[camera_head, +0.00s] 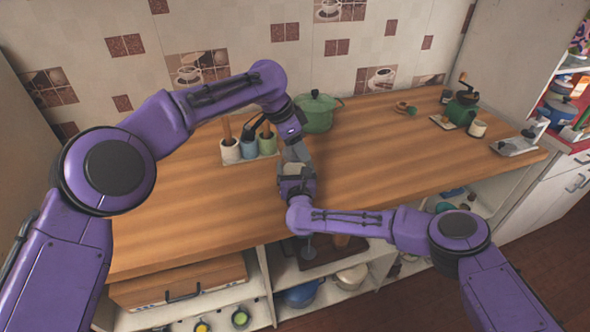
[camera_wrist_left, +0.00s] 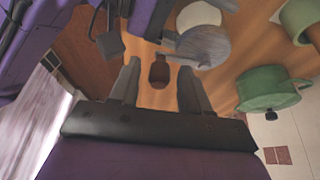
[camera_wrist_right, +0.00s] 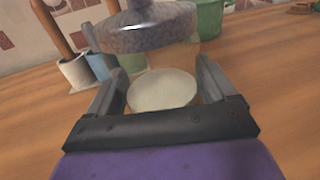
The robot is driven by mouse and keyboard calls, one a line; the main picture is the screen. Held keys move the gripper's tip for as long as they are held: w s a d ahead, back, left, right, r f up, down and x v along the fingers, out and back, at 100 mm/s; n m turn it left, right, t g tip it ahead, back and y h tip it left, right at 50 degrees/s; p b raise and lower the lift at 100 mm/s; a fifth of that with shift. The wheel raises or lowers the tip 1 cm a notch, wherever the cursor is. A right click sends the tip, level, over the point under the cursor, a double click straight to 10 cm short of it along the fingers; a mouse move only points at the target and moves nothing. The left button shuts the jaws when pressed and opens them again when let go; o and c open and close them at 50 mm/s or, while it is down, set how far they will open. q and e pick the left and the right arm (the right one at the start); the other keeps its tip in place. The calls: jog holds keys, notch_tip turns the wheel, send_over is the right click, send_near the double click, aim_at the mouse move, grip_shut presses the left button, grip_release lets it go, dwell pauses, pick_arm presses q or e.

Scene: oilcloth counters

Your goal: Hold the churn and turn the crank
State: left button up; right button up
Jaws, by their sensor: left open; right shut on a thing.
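The churn is a clear glass jar with a pale mass (camera_wrist_right: 162,90) inside and a grey speckled lid (camera_wrist_right: 150,27). In the right wrist view it stands between the fingers of my right gripper (camera_wrist_right: 158,92), which is shut on the jar. In the left wrist view the crank's brown wooden knob (camera_wrist_left: 159,73) lies between the fingers of my open left gripper (camera_wrist_left: 158,64). The lid (camera_wrist_left: 205,46) shows just beyond. In the head view my left gripper (camera_head: 297,150) is above my right gripper (camera_head: 297,183), and they mostly hide the churn.
A tray with utensil pots (camera_head: 249,147) stands left of the churn, close to my left arm. A green lidded pot (camera_head: 317,114) stands behind. A coffee grinder (camera_head: 461,110) and small items stand at the far right. The wooden counter (camera_head: 390,150) between is clear.

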pick_arm(q)
jog(key=shift+r, duration=3.5)
notch_tip(320, 180, up, 3)
jog(key=shift+f, duration=0.2)
notch_tip(320, 180, down, 10)
jog(key=shift+r, duration=0.15)
grip_shut()
grip_release()
